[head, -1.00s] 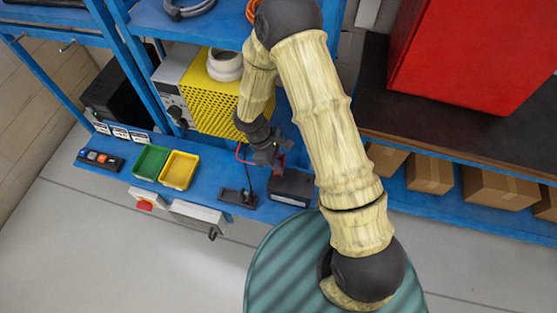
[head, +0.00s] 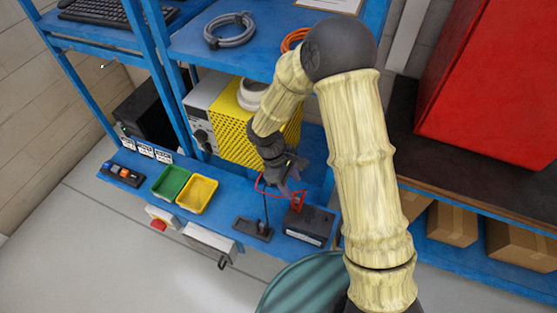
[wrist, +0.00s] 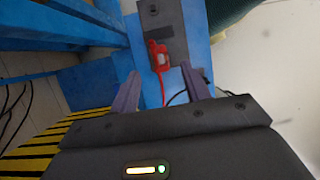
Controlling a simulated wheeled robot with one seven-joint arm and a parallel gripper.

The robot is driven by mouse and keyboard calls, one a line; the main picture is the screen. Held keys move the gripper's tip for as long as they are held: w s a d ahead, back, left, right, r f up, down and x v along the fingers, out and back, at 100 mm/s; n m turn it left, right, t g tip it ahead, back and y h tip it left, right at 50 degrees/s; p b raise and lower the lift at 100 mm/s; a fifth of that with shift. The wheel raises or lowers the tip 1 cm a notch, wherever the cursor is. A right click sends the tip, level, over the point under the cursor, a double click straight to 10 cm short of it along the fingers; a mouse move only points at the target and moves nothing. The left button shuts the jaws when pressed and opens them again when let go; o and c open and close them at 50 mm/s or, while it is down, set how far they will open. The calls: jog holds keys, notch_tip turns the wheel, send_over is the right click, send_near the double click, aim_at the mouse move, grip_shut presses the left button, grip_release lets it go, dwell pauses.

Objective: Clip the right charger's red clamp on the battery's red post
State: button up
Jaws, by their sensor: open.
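The red clamp (head: 297,201) is at the top of the black battery (head: 308,227) on the blue bench. In the wrist view the red clamp (wrist: 159,56) lies against the battery's dark top (wrist: 165,22), ahead of and between my fingertips. Its red lead loops to the left. The red post is hidden, so I cannot tell whether the clamp grips it. My gripper (head: 289,184) is just above and behind the clamp; its two fingers (wrist: 160,88) are apart with nothing between them. A yellow perforated unit with a grey front (head: 238,122) stands behind, left of my gripper.
A black holder (head: 252,229) with an upright black lead is left of the battery. Green (head: 171,182) and yellow (head: 197,194) bins are further left. A blue shelf (head: 190,42) overhangs the bench. A red cabinet (head: 500,90) stands right.

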jog(key=b+v, duration=0.1)
jog(key=v, duration=1)
jog(key=shift+b, duration=0.3)
jog(key=shift+d+f, duration=0.1)
jog(key=s+d+r+m+t+y, duration=0.1)
jog(key=s+d+m+t+y, duration=0.1)
jog(key=s+d+m, duration=0.2)
jog(key=s+d+r+m+t+y, duration=0.2)
jog(key=s+d+m, duration=0.2)
jog(key=d+m, duration=0.6)
jog(key=d, duration=0.4)
jog(key=shift+s, duration=0.2)
